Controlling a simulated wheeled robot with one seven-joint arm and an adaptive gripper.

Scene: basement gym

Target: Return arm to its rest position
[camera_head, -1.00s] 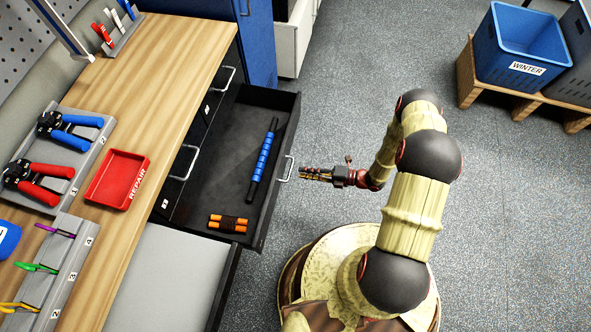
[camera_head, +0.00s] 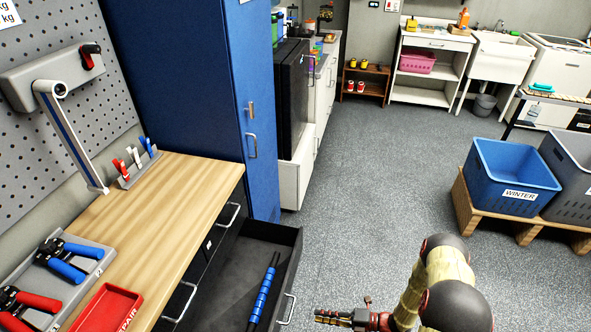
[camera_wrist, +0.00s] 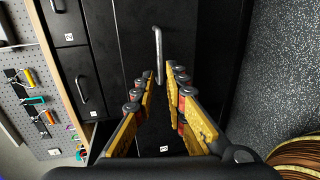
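My gripper (camera_head: 326,316) is low in the head view, to the right of the open drawer (camera_head: 285,238), and the arm behind it is folded over my base side. In the wrist view, my gripper's two yellow fingers (camera_wrist: 160,76) stand apart with nothing between them. They point toward the black drawer fronts and a metal handle (camera_wrist: 158,52). The gripper is empty and appears clear of the drawer.
The pulled-out drawer holds a blue massage stick (camera_head: 263,293). A wooden worktop (camera_head: 190,195) is at the left with a red tray (camera_head: 108,309). A blue bin (camera_head: 513,177) stands on a wooden stand at the right. The grey floor between is clear.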

